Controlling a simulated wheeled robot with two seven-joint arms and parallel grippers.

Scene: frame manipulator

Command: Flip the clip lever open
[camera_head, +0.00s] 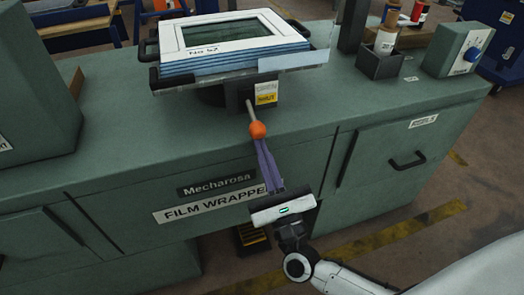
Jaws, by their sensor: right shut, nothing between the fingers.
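The clip lever is a short metal rod with an orange ball knob (257,130) at its end. It comes out of a dark block (262,90) with a yellow label, under the front of the frame holder, and points down towards me. My right gripper (259,143) comes up from below, its purple-grey fingers shut and empty, with the tips right at the underside of the knob. I cannot tell whether they touch it. My left gripper is not in view.
A stack of white and blue frames (228,37) lies in the dark holder on the green film wrapper machine (330,125). A dark box (380,62) and a grey control box with a blue knob (458,48) stand at right. Green housing (35,90) stands at left.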

